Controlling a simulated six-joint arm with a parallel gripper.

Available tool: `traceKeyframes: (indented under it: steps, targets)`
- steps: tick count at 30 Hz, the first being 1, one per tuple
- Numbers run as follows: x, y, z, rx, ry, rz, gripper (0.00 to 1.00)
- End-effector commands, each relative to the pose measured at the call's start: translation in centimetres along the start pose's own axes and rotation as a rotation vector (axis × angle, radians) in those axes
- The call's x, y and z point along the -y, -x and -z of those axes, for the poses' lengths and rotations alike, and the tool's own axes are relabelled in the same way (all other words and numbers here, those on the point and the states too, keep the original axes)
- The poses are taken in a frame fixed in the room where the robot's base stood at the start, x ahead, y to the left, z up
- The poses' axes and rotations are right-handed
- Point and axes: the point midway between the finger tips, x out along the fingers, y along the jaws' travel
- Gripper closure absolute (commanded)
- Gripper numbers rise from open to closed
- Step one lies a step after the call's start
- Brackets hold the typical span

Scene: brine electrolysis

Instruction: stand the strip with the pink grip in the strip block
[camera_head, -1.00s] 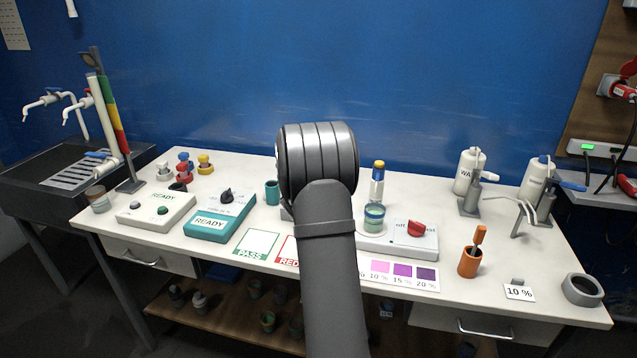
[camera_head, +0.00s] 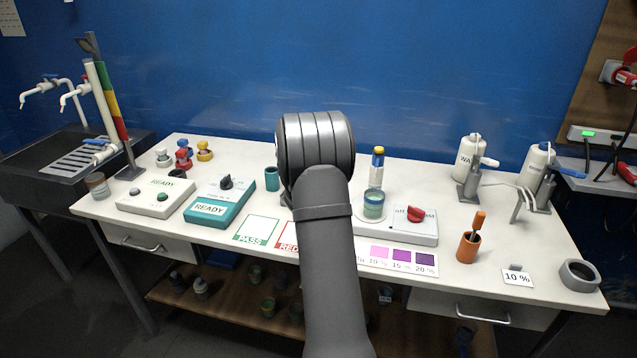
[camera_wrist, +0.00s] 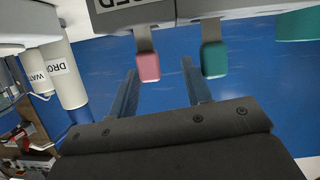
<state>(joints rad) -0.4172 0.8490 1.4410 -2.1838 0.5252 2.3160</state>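The pink grip appears between the fingers in the picture, near the left fingertip; I cannot tell the depth gap. The teal grip is right of the right finger. In the head view my arm hides the gripper and both grips. I cannot make out which thing is the strip block.
A READY box (camera_head: 157,197), a teal READY meter (camera_head: 219,202) and a teal cup (camera_head: 271,179) stand left of my arm. A stirrer box with a red knob (camera_head: 415,214), an orange pot (camera_head: 468,246), a grey ring (camera_head: 580,275) and bottles (camera_head: 470,158) stand right.

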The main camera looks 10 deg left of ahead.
Motion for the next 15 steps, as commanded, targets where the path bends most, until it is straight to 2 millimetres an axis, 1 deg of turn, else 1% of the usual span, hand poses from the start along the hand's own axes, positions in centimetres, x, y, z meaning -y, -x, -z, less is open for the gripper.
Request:
traceKeyframes:
  steps: [9, 11, 14, 15]
  targets:
    - [0.0, 0.2, 0.1, 0.000, 0.000, 0.000, 0.55]
    - [0.0, 0.7, 0.1, -0.001, 0.000, 0.001, 0.55]
    - [0.0, 1.9, 0.1, -0.001, -0.001, 0.001, 0.55]
    - [0.0, 2.6, 0.1, -0.001, -0.001, 0.000, 0.55]
